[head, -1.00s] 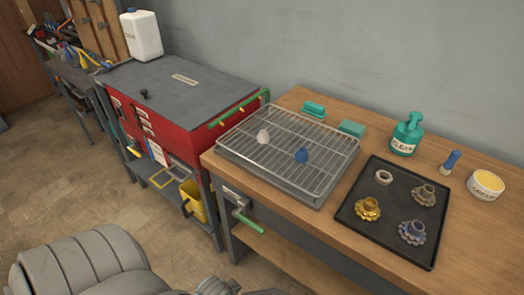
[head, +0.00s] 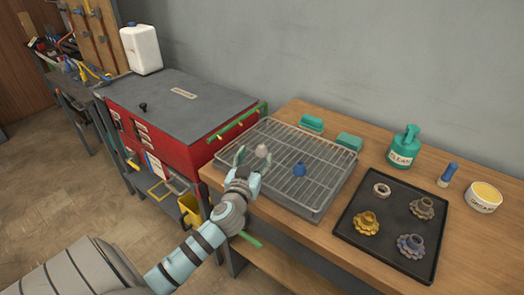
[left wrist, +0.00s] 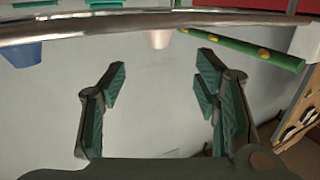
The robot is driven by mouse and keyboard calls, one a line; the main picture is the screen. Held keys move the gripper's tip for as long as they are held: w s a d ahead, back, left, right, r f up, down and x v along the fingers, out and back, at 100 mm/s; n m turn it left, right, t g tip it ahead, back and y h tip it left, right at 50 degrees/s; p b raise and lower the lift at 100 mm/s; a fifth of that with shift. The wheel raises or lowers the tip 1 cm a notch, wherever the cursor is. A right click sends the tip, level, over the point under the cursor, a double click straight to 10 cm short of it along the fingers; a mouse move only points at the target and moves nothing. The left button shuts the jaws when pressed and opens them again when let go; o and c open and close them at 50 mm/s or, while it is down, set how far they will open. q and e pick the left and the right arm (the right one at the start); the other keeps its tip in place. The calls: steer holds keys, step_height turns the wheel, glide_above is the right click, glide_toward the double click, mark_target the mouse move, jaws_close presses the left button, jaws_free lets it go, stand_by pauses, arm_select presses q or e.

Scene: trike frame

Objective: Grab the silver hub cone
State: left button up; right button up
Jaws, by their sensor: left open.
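The silver hub cone (head: 262,151) is small and pale, and sits on the wire rack (head: 322,187) over a grey tray, left of a blue cone (head: 299,169). My left gripper (head: 251,162) is open and empty at the rack's left front edge, its fingers pointing toward the silver cone and close to it. In the left wrist view the silver cone (left wrist: 160,39) shows at the top, beyond and between the open fingertips (left wrist: 162,66), partly cut off by the rack's rim. The blue cone (left wrist: 22,53) is at the left there. My right gripper is not in view.
A black tray (head: 345,232) on the wooden bench holds a ring and several toothed metal parts. The red cabinet (head: 190,148) with a green handle bar (head: 236,122) adjoins the rack at left.

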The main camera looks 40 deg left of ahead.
mark_target(261, 148)
arm_select(q)
steer(key=x, duration=0.2)
steer(key=f+x, duration=0.1)
steer(key=x, duration=0.2)
steer(key=shift+w, duration=0.15)
jaws_close()
steer(key=shift+r, duration=0.15)
